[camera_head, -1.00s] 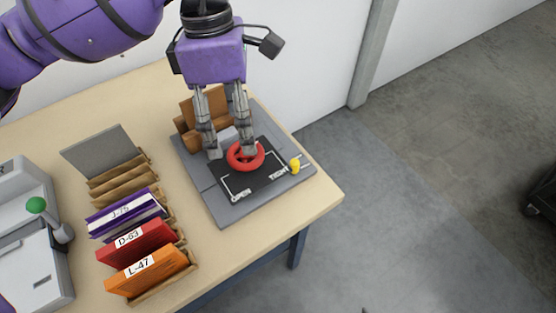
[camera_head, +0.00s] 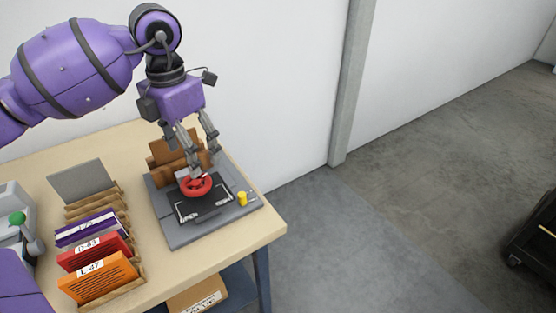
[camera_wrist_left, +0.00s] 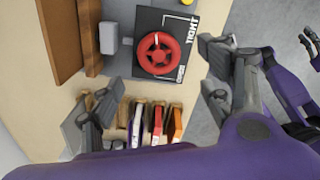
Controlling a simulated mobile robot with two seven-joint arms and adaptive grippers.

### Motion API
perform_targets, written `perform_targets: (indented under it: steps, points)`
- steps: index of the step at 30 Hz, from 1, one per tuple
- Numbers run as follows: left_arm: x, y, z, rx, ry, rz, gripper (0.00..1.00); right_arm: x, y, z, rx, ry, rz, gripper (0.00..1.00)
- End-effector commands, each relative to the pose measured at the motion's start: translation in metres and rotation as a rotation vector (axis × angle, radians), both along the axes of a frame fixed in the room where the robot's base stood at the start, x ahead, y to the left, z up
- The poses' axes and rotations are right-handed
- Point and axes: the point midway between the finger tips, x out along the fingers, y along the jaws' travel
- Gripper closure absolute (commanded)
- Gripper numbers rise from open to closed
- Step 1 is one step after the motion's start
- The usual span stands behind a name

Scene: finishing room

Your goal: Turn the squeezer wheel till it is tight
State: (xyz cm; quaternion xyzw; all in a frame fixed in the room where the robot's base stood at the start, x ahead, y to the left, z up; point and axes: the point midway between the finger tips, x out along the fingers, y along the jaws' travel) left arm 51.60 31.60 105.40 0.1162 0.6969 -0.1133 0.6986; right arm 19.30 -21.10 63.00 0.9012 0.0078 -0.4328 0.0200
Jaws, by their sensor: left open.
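The red squeezer wheel (camera_head: 196,186) lies flat on a black plate (camera_head: 208,207) of the grey press base. It shows whole in the left wrist view (camera_wrist_left: 158,54), with the words TIGHT and OPEN beside it on the plate. My left gripper (camera_head: 204,162) is open above the far side of the wheel, its fingers spread and pointing down. In the left wrist view its two fingers (camera_wrist_left: 150,108) stand wide apart, the wheel seen between and beyond them. I see no grip on the wheel. Purple and dark parts at that view's right edge may be my right gripper (camera_wrist_left: 308,45); its jaws are unclear.
A brown wooden block (camera_head: 165,150) stands behind the wheel. A yellow knob (camera_head: 242,198) sits at the base's right. Several labelled folders (camera_head: 95,272) stand in a rack at left, beside a grey device with a green knob (camera_head: 17,218).

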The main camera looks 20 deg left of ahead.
Motion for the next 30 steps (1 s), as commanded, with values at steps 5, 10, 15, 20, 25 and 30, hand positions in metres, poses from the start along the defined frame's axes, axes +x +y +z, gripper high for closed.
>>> perform_targets:
  steps: [5,10,15,20,25,30]
  points:
    - [-0.001,0.000,-0.017,0.000,0.006,0.027,0.29,0.002,0.001,0.002,0.002,-0.004,0.000,1.00]
    - [-0.001,-0.001,-0.044,-0.001,0.004,0.025,0.29,0.006,0.005,0.005,0.009,-0.012,-0.003,1.00]
    - [-0.001,-0.001,-0.067,-0.001,0.002,0.024,0.29,0.007,0.004,0.007,0.008,-0.015,-0.003,1.00]
    - [-0.001,-0.001,-0.077,-0.001,0.001,0.023,0.29,0.006,0.003,0.007,0.007,-0.014,-0.002,1.00]
    - [0.000,-0.001,-0.078,0.000,0.000,0.023,0.29,0.005,0.002,0.006,0.006,-0.012,-0.003,1.00]
    - [0.000,-0.001,-0.078,0.000,0.000,0.023,0.39,0.004,0.002,0.006,0.005,-0.009,-0.002,1.00]
